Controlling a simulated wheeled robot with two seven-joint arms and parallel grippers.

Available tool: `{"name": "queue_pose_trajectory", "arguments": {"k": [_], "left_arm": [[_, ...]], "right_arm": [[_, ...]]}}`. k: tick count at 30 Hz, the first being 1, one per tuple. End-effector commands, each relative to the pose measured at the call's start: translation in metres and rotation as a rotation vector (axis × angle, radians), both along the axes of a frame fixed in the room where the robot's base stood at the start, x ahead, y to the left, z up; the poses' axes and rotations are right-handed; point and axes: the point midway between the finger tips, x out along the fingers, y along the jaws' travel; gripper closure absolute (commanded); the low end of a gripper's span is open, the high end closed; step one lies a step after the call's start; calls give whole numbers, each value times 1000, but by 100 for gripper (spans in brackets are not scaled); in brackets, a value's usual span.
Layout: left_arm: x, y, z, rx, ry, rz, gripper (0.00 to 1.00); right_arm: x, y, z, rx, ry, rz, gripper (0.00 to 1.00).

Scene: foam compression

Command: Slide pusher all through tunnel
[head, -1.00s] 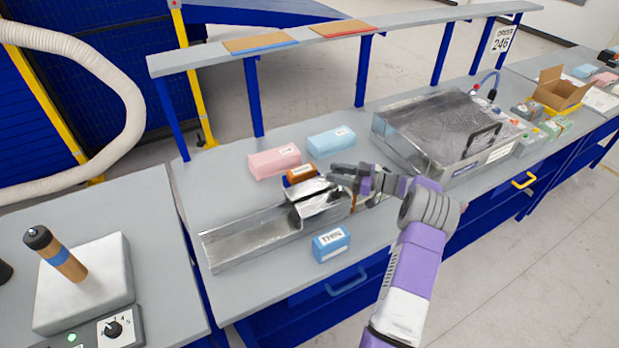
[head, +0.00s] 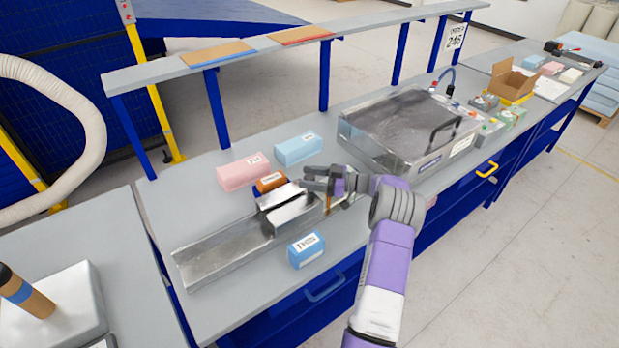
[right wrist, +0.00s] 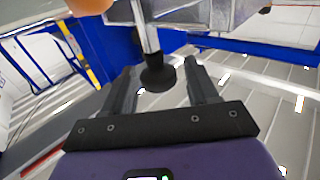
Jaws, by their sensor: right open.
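The metal tunnel (head: 292,212) is a shiny hood over the right part of a long open-topped metal channel (head: 215,250) on the grey bench. My right gripper (head: 312,180) is open above the tunnel's right end, its arm reaching in from the lower right. In the right wrist view a metal rod with a black knob (right wrist: 157,76), seemingly the pusher's handle, stands between my two spread fingers (right wrist: 160,85); neither finger clearly touches it. In the head view the pusher is mostly hidden by my gripper and the tunnel. My left gripper is out of view.
A blue block (head: 306,250) is in front. A large metal box with a clear lid (head: 410,130) stands right. The bench behind the channel's left part is clear.

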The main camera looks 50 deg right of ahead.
Motion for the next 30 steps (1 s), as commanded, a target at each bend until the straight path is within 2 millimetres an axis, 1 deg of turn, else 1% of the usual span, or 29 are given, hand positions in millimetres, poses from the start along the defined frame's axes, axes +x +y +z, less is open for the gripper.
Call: {"name": "queue_pose_trajectory", "arguments": {"k": [9, 13, 18, 30], "left_arm": [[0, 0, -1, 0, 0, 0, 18], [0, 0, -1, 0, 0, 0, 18], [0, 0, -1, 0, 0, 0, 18], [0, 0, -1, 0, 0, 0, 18]], "right_arm": [[-43, -29, -1, -1, 2, -3, 41], [-55, -37, -1, -1, 2, -2, 41], [-60, -40, 0, -1, 1, -1, 41], [-60, -40, 0, 0, 1, -1, 41]]}}
